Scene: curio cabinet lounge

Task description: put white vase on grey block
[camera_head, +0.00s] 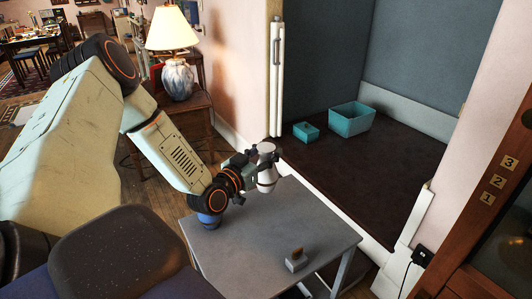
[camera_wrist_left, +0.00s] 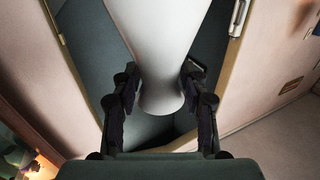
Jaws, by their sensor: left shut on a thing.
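The white vase (camera_head: 267,178) is held roughly upright over the far edge of the grey table (camera_head: 245,235). My left gripper (camera_head: 264,157) is shut around the vase's upper part. In the left wrist view the pale vase (camera_wrist_left: 160,35) fills the space between the fingers of the left gripper (camera_wrist_left: 160,82). The grey block (camera_head: 296,263) is small and sits near the table's front right, apart from the vase. A small brown piece shows at the block's top; I cannot tell whether it is on or behind it. My right gripper is not in view.
A blue object (camera_head: 208,221) stands on the table below my left wrist, partly hidden. A lamp (camera_head: 178,55) stands on a side table behind my arm. Teal bins (camera_head: 352,117) sit in the alcove beyond. The table's middle is clear.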

